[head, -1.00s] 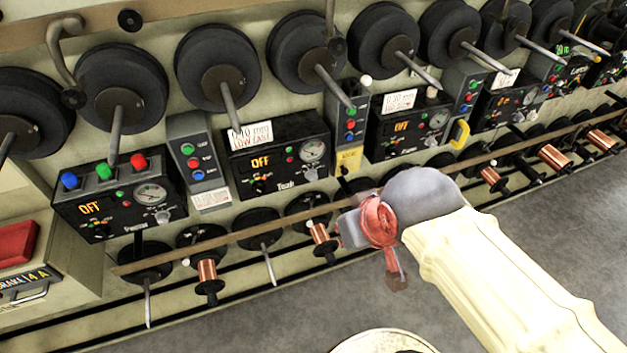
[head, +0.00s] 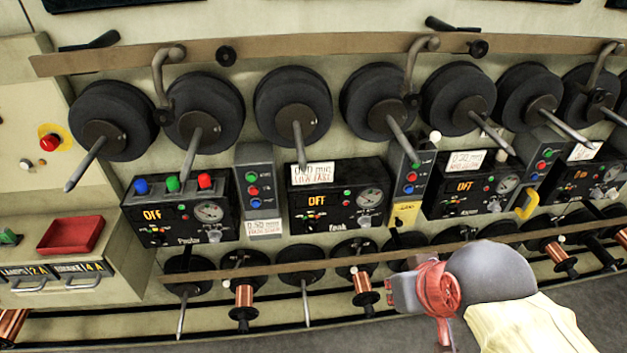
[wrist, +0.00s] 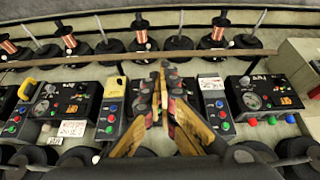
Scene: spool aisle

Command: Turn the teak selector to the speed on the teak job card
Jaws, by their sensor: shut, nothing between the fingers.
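The Teak panel (head: 338,197) is a black box in the middle of the head view. Its display reads OFF, with a round gauge, a small red button and a pale knob. A small dial with coloured marks (head: 310,221) sits below the display; its pointer is too small to read. A white handwritten card (head: 313,172) at the panel's top reads like a wire size in mm and LOW EASE, partly blurred. My gripper (wrist: 162,68) is shut and empty in the wrist view. Its fingers cover most of the Teak panel there. The fingers are not clear in the head view.
Similar panels stand left (head: 180,212) and right (head: 470,187), with grey button columns (head: 260,185) between. Black spools with protruding spindles (head: 299,145) hang above. A wooden rail (head: 300,264) and copper spools (head: 243,295) lie below. A yellow handle (head: 527,203) sticks out at right.

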